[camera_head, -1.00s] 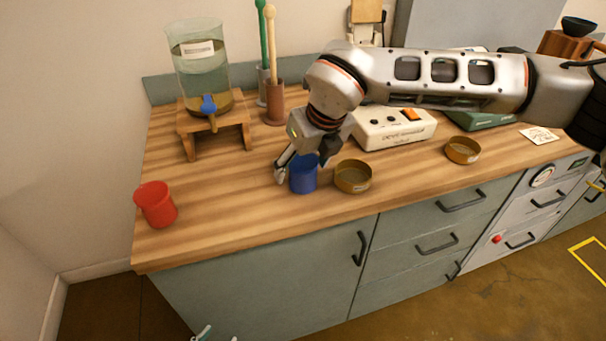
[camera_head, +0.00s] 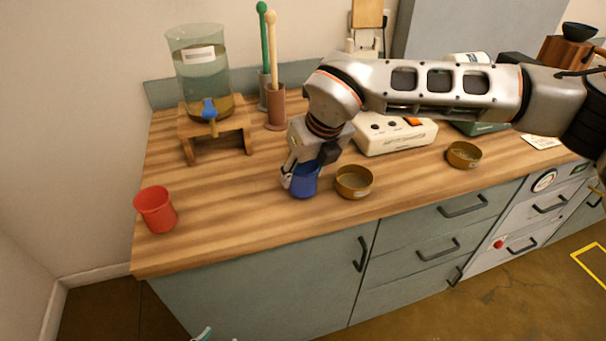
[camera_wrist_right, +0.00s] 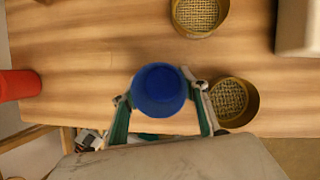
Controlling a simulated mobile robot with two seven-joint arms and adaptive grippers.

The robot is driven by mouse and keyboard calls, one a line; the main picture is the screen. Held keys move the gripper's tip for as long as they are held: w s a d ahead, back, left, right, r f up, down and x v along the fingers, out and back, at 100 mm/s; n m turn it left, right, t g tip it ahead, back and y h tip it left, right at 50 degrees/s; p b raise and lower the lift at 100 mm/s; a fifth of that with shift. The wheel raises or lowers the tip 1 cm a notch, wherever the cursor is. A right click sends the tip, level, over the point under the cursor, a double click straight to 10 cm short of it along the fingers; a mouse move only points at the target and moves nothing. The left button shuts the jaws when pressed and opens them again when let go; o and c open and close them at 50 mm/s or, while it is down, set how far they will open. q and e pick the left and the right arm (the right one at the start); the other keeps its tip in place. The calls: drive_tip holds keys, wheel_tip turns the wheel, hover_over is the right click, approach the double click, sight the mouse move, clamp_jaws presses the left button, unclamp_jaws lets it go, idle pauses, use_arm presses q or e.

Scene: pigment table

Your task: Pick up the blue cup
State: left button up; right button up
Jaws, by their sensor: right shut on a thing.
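The blue cup (camera_head: 304,184) is upright near the front middle of the wooden counter, close beside a brass sieve. My right gripper (camera_head: 302,170) comes down over it from above and is shut on it. In the right wrist view the cup (camera_wrist_right: 159,90) sits between the two fingers of the gripper (camera_wrist_right: 161,94), one on each side. I cannot tell whether its base touches the counter. Of my left gripper (camera_head: 203,333) only a small tip seems to show at the bottom edge, so its jaws are hidden.
A brass sieve (camera_head: 354,181) stands just right of the cup, and another (camera_head: 463,154) farther right. A red cup (camera_head: 156,209) stands at the left. A water tank (camera_head: 199,70) on a wooden stand (camera_head: 184,125) and a white device (camera_head: 396,136) are behind.

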wheel_tip(320, 180, up, 18)
drive_tip(key=p, duration=0.1)
use_arm(q)
drive_tip(key=shift+s+d+r+p, duration=0.15)
drive_tip(key=shift+s+r+p, duration=0.05)
drive_tip(key=shift+r+p, duration=0.3)
drive_tip(key=shift+s+d+r+p, duration=0.2)
drive_tip(key=shift+r+p, duration=0.15)
drive_tip(key=shift+p, duration=0.15)
drive_tip(key=c, duration=0.4)
drive_tip(key=shift+o, duration=0.2)
use_arm(e)
drive_tip(key=s+d+f+n+g+h, duration=0.1)
drive_tip(key=s+d+f+n+g, duration=0.3)
drive_tip(key=d+f+n, duration=0.5)
drive_tip(key=s+d+f+n+g+h, duration=0.1)
drive_tip(key=s+d+f+n+g, duration=0.3)
drive_tip(key=s+d+f+n, duration=0.5)
drive_tip(key=d+f+n, duration=0.1)
drive_tip(key=d+n, duration=0.5)
drive_tip(key=n, duration=0.6)
drive_tip(key=shift+d+h, duration=0.35)
drive_tip(key=shift+h, duration=0.05)
use_arm(q)
drive_tip(key=shift+s+d+r, duration=0.1)
drive_tip(key=shift+s, duration=0.1)
use_arm(e)
drive_tip(key=shift+w, duration=0.2)
